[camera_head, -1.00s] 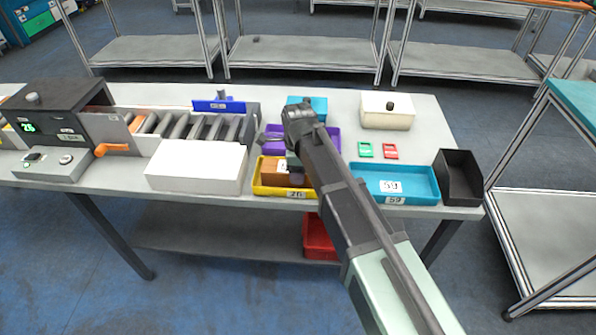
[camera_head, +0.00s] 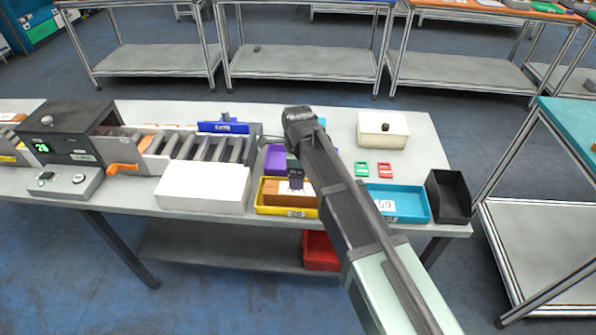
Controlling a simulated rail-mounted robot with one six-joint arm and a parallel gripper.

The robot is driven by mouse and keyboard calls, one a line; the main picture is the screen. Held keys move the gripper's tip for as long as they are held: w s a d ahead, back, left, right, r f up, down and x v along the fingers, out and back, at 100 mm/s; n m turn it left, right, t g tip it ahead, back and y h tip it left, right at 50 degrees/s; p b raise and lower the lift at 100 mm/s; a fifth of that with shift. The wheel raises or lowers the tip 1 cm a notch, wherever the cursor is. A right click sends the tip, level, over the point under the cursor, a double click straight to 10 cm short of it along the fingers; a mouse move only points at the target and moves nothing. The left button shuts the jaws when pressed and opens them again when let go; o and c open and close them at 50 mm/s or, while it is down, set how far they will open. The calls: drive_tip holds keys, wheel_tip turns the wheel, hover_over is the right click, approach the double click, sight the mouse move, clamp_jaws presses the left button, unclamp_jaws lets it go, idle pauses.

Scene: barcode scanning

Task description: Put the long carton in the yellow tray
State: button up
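The long brown carton (camera_head: 275,198) with a white label lies in the yellow tray (camera_head: 264,209), which stands at the front edge of the table. My arm reaches in from the lower right, and its wrist hides the area behind the tray. My gripper (camera_head: 296,183) points down over the carton, its dark tip overlapping the carton's back side in this view. Whether it touches the carton, and whether its fingers are open or shut, is too small and hidden to tell.
A purple tray (camera_head: 274,159) is behind the yellow one. A blue tray (camera_head: 415,210) and a black bin (camera_head: 448,197) are to the right. A white box (camera_head: 203,188) and the roller conveyor (camera_head: 205,147) are to the left. Green and red items (camera_head: 384,170) lie behind the blue tray.

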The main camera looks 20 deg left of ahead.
wheel_tip(320, 180, up, 4)
drive_tip(key=shift+r+p, duration=0.1)
drive_tip(key=shift+p, duration=1)
drive_tip(key=s+d+n, duration=0.3)
drive_tip(key=d+n, duration=0.2)
drive_tip(key=d, duration=0.6)
drive_tip(key=s+d+n, duration=0.4)
drive_tip(key=d+n, duration=0.1)
drive_tip(key=d, duration=0.7)
drive_tip(key=s+d+n, duration=0.4)
drive_tip(key=d+n, duration=0.1)
drive_tip(key=d, duration=0.7)
drive_tip(key=shift+n, duration=0.3)
